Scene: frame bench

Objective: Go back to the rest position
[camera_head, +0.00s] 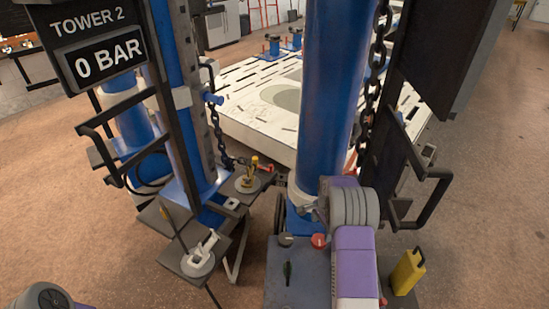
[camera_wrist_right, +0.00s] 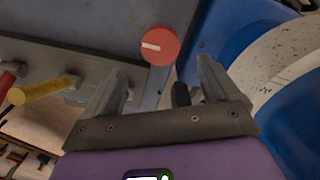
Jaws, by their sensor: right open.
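My right arm reaches up from the bottom centre in the head view. Its gripper (camera_head: 306,209) is beside the blue column, just above a grey control box (camera_head: 284,268). The right wrist view shows the two fingers (camera_wrist_right: 165,85) spread apart with nothing held between them. A red round knob (camera_wrist_right: 159,45) with a white mark lies beyond the fingertips; it also shows on the control box in the head view (camera_head: 318,240). A small dark part (camera_wrist_right: 181,95) shows between the fingers. Only a joint of my left arm shows at the bottom left; its gripper is out of view.
Blue columns (camera_head: 331,90) with hanging chains (camera_head: 375,65) and black handles (camera_head: 433,190) stand close around the right arm. A sign (camera_head: 100,45) reads "TOWER 2, 0 BAR". A yellow canister (camera_head: 406,272) is at lower right. Brown floor (camera_head: 490,220) is clear farther right.

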